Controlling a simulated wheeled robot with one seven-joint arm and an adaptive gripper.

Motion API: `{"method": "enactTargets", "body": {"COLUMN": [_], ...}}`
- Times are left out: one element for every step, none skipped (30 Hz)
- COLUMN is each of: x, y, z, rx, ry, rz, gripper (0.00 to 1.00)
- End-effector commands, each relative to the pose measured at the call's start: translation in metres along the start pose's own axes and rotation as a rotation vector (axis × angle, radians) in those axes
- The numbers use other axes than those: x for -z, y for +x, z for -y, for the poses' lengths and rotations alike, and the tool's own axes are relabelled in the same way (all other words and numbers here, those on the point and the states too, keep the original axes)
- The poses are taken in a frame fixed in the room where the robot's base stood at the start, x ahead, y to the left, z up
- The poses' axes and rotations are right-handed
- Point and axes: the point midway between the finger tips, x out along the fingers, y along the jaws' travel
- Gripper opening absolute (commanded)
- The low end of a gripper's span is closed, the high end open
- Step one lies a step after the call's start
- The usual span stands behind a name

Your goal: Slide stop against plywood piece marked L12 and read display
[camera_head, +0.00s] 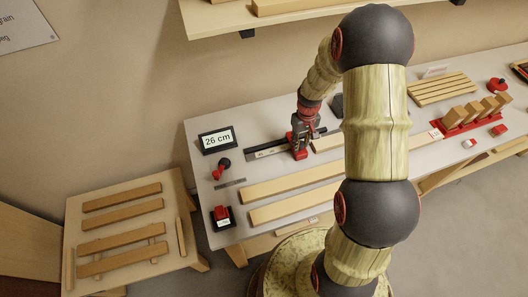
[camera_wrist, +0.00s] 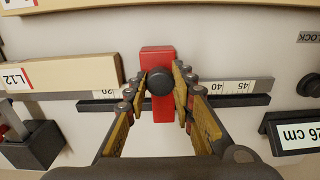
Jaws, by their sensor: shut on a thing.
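The red stop (camera_wrist: 157,55) sits on the dark rail with a number scale (camera_wrist: 235,87); it also shows in the head view (camera_head: 300,154). My gripper (camera_wrist: 160,82) is shut on the stop's dark round knob. In the wrist view, the plywood piece marked L12 (camera_wrist: 70,72) lies along the rail to the left of the stop, with a small gap between its end and the stop. In the head view this piece (camera_head: 326,143) is partly hidden by my arm. The display (camera_head: 217,139) reads 26 cm; it also shows in the wrist view (camera_wrist: 293,133).
Long wooden strips (camera_head: 295,178) lie on the bench in front of the rail. A red block rack (camera_head: 470,123) stands at the right. A low table with several slats (camera_head: 120,220) is at the left. A shelf (camera_head: 260,18) hangs above.

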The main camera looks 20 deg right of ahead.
Motion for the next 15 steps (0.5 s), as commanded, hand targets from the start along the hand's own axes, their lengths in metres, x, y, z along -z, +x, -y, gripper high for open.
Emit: {"method": "enactTargets", "body": {"x": [0.0,0.0,0.0,0.0,0.0,0.0,0.0,0.0,0.0,0.0,0.001,0.001,0.001,0.0,0.0], "y": [0.0,0.0,0.0,0.0,0.0,0.0,0.0,0.0,0.0,0.0,0.0,0.0,0.0,0.0,0.0], "z": [0.0,0.0,0.0,0.0,-0.001,-0.002,-0.003,-0.005,-0.007,-0.008,-0.01,-0.012,-0.014,-0.016,-0.018], "rx": [0.0,0.0,0.0,0.0,0.0,0.0,0.0,0.0,0.0,0.0,0.0,0.0,0.0,0.0,0.0], "ry": [0.0,0.0,0.0,0.0,0.0,0.0,0.0,0.0,0.001,0.001,0.001,0.001,0.001,0.002,0.001], "rz": [0.0,0.0,0.0,0.0,0.0,0.0,0.0,0.0,0.0,-0.001,-0.001,-0.001,-0.001,-0.001,-0.001], "gripper": [0.1,0.1,0.1,0.1,0.1,0.1,0.1,0.1,0.1,0.1,0.1,0.1,0.11,0.1,0.1]}}
